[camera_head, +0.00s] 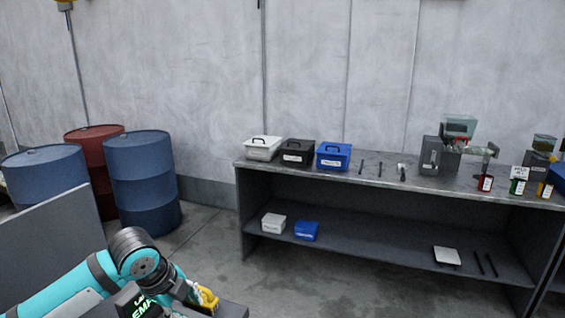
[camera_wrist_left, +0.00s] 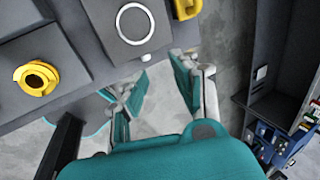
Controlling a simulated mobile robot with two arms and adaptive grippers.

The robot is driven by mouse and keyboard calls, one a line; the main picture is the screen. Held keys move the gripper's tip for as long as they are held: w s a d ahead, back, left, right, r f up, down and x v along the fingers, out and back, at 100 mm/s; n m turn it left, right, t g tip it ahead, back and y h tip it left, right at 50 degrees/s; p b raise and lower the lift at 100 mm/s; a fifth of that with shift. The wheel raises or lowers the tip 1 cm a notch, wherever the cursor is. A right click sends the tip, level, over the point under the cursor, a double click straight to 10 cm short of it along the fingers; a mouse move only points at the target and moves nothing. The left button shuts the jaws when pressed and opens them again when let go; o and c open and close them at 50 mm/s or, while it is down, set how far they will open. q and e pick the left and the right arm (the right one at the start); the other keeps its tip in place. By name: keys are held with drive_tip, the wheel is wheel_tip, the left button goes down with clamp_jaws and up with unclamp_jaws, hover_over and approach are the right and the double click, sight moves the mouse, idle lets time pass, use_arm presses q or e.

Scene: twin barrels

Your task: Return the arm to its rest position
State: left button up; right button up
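My left arm (camera_head: 70,292), teal with dark joints, comes in from the lower left in the head view. It is bent low in front of me, well apart from the shelf table. Its gripper is mostly hidden at the bottom edge of that view. In the left wrist view, the left gripper (camera_wrist_left: 162,78) has its two teal and grey fingers spread apart. Only grey surface and floor show between them, so it is empty. My right arm and gripper are in neither view.
A grey shelf table (camera_head: 345,172) stands along the wall with lidded boxes, tools and small containers. Blue barrels (camera_head: 146,180) and a red barrel (camera_head: 95,133) stand at the left. Dark grey surfaces with a yellow ring (camera_wrist_left: 37,78) lie close to the left gripper. Bare floor (camera_head: 215,225) separates barrels and table.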

use_arm(q)
drive_tip(key=s+d+f+n+h, duration=0.2)
drive_tip(key=s+d+f+n, duration=0.4)
drive_tip(key=s+d+f, duration=0.5)
drive_tip(key=s+a+f+n+y, duration=0.1)
drive_tip(key=s+a+f+n, duration=0.1)
drive_tip(key=s+a+n, duration=0.4)
drive_tip(key=s+a+f+n+y, duration=0.1)
drive_tip(key=s+f+n, duration=0.2)
drive_tip(key=s, duration=0.4)
drive_tip(key=s+a+f+n+y, duration=0.1)
drive_tip(key=s+a+f+n, duration=0.1)
drive_tip(key=s+a+n, duration=0.4)
wheel_tip(320, 180, down, 24)
drive_tip(key=s+d+m+g, duration=0.1)
drive_tip(key=d+g, duration=0.1)
drive_tip(key=d, duration=0.1)
drive_tip(key=s+a+f+g, duration=0.1)
drive_tip(key=s+a+f, duration=0.2)
drive_tip(key=s+f, duration=1.4)
drive_tip(key=shift+s+a+f+y, duration=0.15)
drive_tip(key=shift+s+f+y, duration=0.2)
drive_tip(key=shift+f, duration=0.15)
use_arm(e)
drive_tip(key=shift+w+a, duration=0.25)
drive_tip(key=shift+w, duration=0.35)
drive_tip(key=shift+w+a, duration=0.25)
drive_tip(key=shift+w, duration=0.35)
